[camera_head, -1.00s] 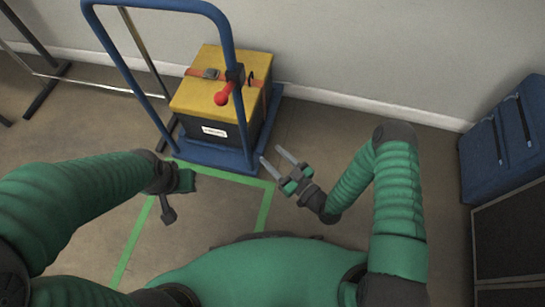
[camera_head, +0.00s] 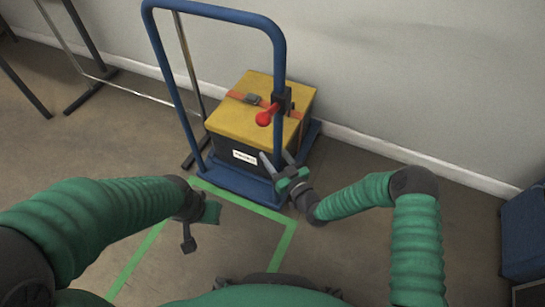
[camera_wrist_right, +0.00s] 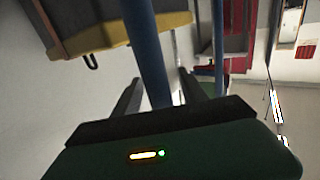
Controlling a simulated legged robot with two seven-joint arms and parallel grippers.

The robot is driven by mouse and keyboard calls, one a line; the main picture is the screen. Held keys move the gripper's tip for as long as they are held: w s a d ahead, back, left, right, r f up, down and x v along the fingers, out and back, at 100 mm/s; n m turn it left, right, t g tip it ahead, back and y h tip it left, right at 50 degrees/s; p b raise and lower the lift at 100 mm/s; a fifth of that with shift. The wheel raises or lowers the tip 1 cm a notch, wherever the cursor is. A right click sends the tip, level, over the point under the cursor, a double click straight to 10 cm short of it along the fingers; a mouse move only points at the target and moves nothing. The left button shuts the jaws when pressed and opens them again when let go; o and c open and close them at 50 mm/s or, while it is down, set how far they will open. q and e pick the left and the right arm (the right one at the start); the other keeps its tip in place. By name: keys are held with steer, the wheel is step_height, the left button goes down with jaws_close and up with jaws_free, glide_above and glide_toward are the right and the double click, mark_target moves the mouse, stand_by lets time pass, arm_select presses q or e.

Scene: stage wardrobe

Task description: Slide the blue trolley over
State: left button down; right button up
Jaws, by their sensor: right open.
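The blue trolley (camera_head: 240,184) stands on the floor ahead of me, its tall tubular handle toward me. A yellow-lidded dark case (camera_head: 250,118) with an orange strap sits on its deck. A red-knobbed clamp (camera_head: 265,118) is on the handle's right post. My right gripper (camera_head: 277,162) is open low at that post. In the right wrist view, the blue post (camera_wrist_right: 147,55) shows between the spread fingers; contact is unclear. My left gripper (camera_head: 193,222) hangs left of the trolley's front, apart from it; its jaws are unclear.
Green tape (camera_head: 285,245) outlines a floor area in front of the trolley. The wall (camera_head: 400,80) runs close behind it. A metal rack (camera_head: 92,85) stands at left, and a blue case (camera_head: 524,235) at the right edge. Floor between trolley and blue case is clear.

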steer(key=shift+w+a, duration=0.15)
steer(key=shift+w, duration=0.15)
jaws_close()
stand_by(1.3)
